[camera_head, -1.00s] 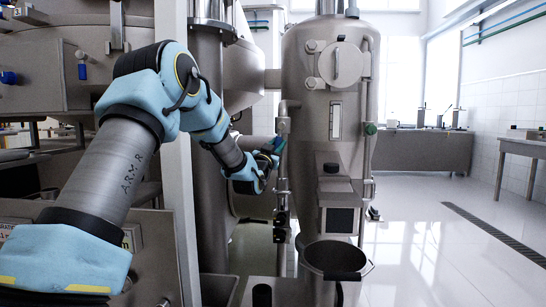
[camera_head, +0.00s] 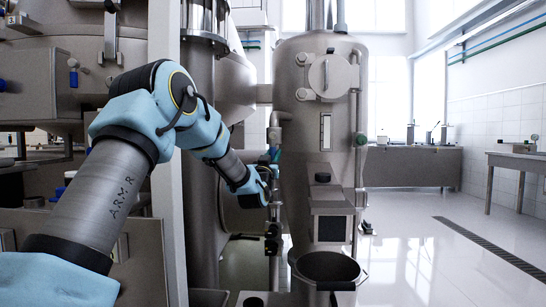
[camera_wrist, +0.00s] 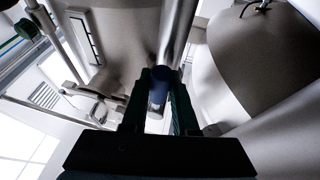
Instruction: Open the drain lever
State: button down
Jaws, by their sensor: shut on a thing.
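The drain lever shows in the wrist view as a dark blue grip (camera_wrist: 158,92) between my two fingers, below a steel pipe. My gripper (camera_wrist: 160,84) is shut on it. In the head view my gripper (camera_head: 272,172) is at the vertical pipe left of the steel tank (camera_head: 296,130). The lever itself is hidden or too small to tell there, so I cannot tell its angle from that side.
A steel bucket (camera_head: 327,266) stands in front of the tank, below a box with a dark panel (camera_head: 331,229). A grey post (camera_head: 166,160) and large machine (camera_head: 40,80) lie left. The white floor (camera_head: 420,260) at right is clear, with a bench (camera_head: 412,165) behind.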

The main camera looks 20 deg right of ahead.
jog(key=c, duration=0.7)
grip_release()
jog(key=shift+s, duration=0.1)
jog(key=v, duration=1)
jog(key=shift+s+a+f, duration=0.15)
jog(key=shift+s+a, duration=0.05)
jog(key=shift+s, duration=0.1)
jog(key=shift+s, duration=0.1)
